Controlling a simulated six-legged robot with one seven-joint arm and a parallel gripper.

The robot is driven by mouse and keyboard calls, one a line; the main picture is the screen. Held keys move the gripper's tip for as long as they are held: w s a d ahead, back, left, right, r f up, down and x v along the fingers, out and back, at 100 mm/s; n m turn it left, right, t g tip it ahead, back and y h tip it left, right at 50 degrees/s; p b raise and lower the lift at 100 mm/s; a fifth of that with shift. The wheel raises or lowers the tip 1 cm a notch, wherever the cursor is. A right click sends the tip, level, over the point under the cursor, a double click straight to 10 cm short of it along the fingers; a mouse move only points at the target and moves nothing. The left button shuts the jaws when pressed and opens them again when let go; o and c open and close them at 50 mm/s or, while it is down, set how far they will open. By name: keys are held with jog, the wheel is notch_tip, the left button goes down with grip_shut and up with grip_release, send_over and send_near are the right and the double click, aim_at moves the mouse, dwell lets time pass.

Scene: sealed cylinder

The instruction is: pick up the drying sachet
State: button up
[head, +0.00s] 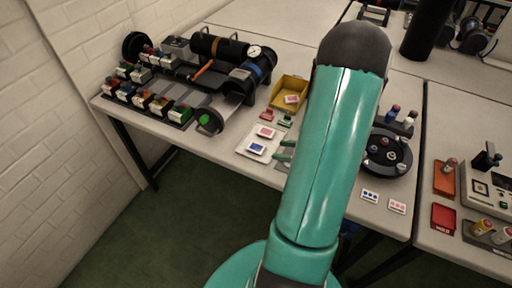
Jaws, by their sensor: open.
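Two small white packets lie on a white tray (244,151) near the table's front edge: one with a blue mark (257,148) and one with a red mark (265,132). Another red-marked packet (291,99) lies in a yellow bin behind them. Which one is the drying sachet I cannot tell; the labels are too small to read.
A dark cylinder with a gauge (220,48) and racks of small bottles (150,103) fill the table's left. The yellow bin (287,84) stands behind the tray. A round black carousel (386,152) and two marked cards (370,196) are right of my arm.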

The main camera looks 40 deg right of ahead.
aim_at(259, 148)
jog(key=x, duration=0.8)
jog(key=shift+w+a, duration=0.1)
jog(key=shift+w, duration=0.05)
jog(key=c, duration=0.6)
